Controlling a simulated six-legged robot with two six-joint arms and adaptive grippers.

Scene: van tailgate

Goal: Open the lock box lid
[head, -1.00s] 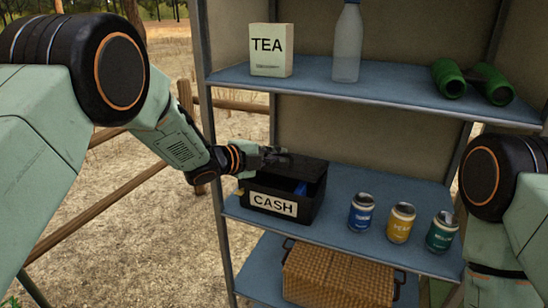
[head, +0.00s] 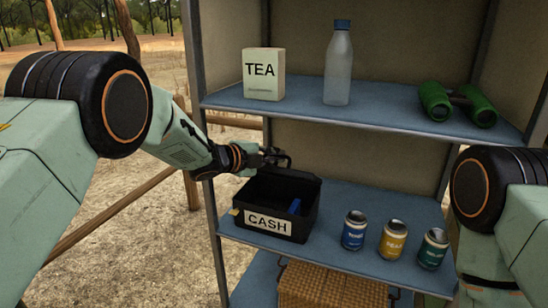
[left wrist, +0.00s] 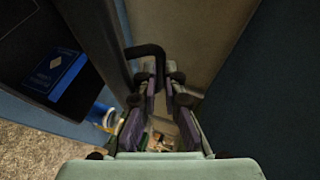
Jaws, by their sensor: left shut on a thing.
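The black lock box (head: 302,226), labelled CASH, stands on the middle shelf at the left. Its lid (head: 305,176) is raised, so the open top shows a blue item (head: 294,206) inside. In the left wrist view, a blue packet (left wrist: 55,74) shows in the dark interior. My left gripper (head: 276,158) is at the raised lid, above the back of the box. It is shut on the black lid handle (left wrist: 147,50), which shows at the fingertips (left wrist: 166,82). My right gripper is out of view; only part of that arm shows at the right.
Blue (head: 354,230), yellow (head: 393,240) and green (head: 433,249) cans stand right of the box. A wicker basket (head: 330,288) is below. Tea (head: 263,74), a bottle (head: 339,65) and green binoculars (head: 458,104) are on the upper shelf, above the lid. A shelf post (head: 203,120) is close left.

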